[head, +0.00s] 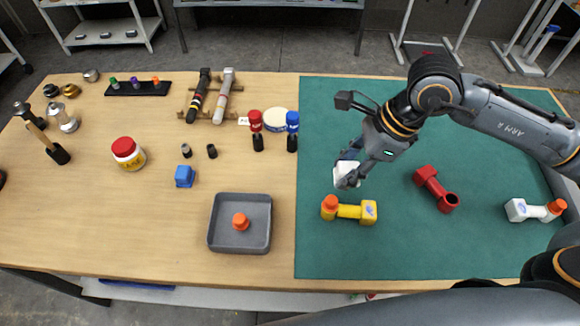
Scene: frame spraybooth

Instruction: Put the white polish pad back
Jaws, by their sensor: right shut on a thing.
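My right gripper (350,170) is shut on a small white piece (346,173), which looks like the white polish pad. It holds the piece over the green mat (400,250), just behind the yellow tool (350,211); the fingers hide part of it, and its exact height is hard to tell. The yellow tool has an orange cap at its left end. A red tool (432,184) lies further right, and a white tool (522,209) with an orange end lies near the mat's right side. My left gripper is not in view.
A grey tray (218,238) holds an orange piece (240,221). A red-lidded jar (126,151) and blue block (185,177) stand further left. The mat's front is clear.

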